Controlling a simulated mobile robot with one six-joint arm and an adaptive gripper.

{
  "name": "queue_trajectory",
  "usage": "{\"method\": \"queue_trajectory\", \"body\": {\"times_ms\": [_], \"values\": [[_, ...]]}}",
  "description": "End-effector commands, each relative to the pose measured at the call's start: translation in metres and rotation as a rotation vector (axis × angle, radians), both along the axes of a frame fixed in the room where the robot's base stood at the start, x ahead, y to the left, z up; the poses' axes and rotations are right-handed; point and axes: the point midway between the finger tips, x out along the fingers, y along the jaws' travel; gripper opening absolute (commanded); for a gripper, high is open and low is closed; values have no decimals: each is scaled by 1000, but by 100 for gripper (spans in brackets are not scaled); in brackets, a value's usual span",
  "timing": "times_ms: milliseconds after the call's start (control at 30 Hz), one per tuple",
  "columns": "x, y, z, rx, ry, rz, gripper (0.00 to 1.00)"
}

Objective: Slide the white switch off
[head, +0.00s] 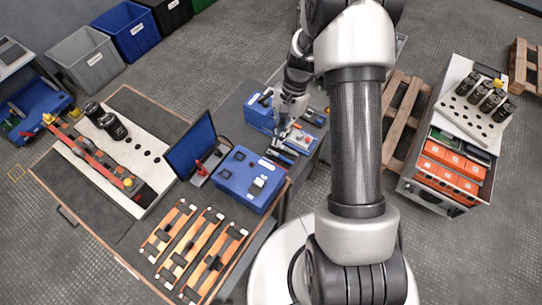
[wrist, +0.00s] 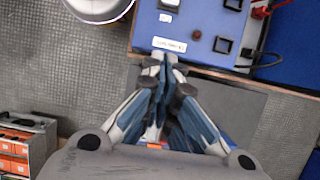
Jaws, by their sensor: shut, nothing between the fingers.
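In the wrist view a pale switch on a dark plate (wrist: 169,5) shows at the top edge, partly cut off, on the same blue box (wrist: 182,25). My gripper (wrist: 164,60) is shut and empty, its fingertips beside the box's edge near a white label (wrist: 170,44). The fingertips appear apart from the switch; whether they touch the box is unclear. In the head view my gripper (head: 276,156) is just behind and right of the box.
The box also carries a red button (wrist: 197,35) and a black square switch (wrist: 222,45). Orange strips (head: 192,245) lie on the bench in front. A drawer cart (head: 455,150) stands at the right.

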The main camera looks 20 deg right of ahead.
Motion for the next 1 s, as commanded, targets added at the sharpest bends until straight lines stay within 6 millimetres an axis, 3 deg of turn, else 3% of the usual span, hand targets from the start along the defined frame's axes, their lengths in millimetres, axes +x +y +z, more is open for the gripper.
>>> {"method": "queue_trajectory", "body": {"times_ms": [500, 700, 1000], "values": [[-23, 30, -94, 2, 5, 1, 0], [-39, 53, -91, 0, 1, 3, 0], [-45, 62, -89, 0, 1, 0, 0]]}}
